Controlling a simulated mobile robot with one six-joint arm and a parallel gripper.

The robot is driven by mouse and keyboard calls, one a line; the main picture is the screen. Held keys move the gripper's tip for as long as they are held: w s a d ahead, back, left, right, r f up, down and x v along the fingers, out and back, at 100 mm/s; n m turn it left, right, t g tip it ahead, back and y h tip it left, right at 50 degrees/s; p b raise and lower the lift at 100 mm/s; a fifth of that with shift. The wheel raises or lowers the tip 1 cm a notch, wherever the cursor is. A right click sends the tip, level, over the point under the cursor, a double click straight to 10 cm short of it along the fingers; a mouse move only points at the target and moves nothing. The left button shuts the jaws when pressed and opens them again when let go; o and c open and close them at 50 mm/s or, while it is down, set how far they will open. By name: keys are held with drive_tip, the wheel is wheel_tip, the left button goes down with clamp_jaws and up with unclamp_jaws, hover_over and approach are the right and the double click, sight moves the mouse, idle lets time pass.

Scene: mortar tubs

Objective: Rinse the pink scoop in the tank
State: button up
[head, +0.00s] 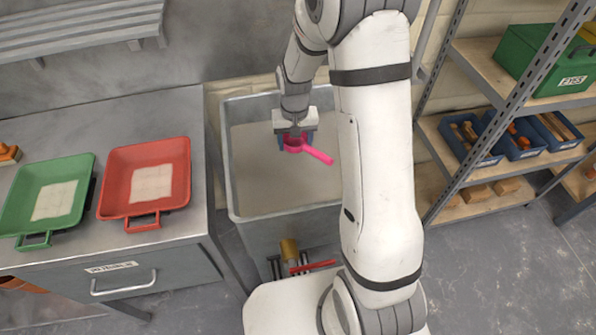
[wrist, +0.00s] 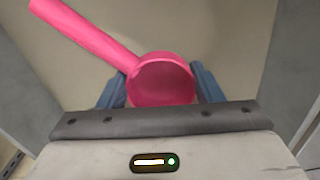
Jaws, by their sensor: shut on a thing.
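The pink scoop (head: 317,155) has a round cup and a straight handle. My gripper (head: 295,143) is shut on its cup, with a blue finger on each side, over the grey tank (head: 233,190). In the wrist view the scoop's cup (wrist: 162,79) sits between the fingers of my gripper (wrist: 162,85), and the handle points to the upper left. The tank holds a pale, flat grey-beige surface (head: 260,170). I cannot tell whether the scoop touches that surface. My arm hides the tank's right side.
On the bench at the left stand a green tray (head: 75,190) and a red tray (head: 120,180), each with a pale square inside. A shelf rack (head: 480,125) with a green box (head: 545,60) and blue bins (head: 470,140) stands at the right. A brass-coloured fitting with a red lever (head: 312,266) is at the tank's front.

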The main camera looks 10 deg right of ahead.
drive_tip(key=shift+r+p, duration=2.2)
drive_tip(key=shift+r, duration=1.55)
wheel_tip(320, 180, up, 4)
drive_tip(key=shift+f+p, duration=0.1)
drive_tip(key=shift+p, duration=1.1)
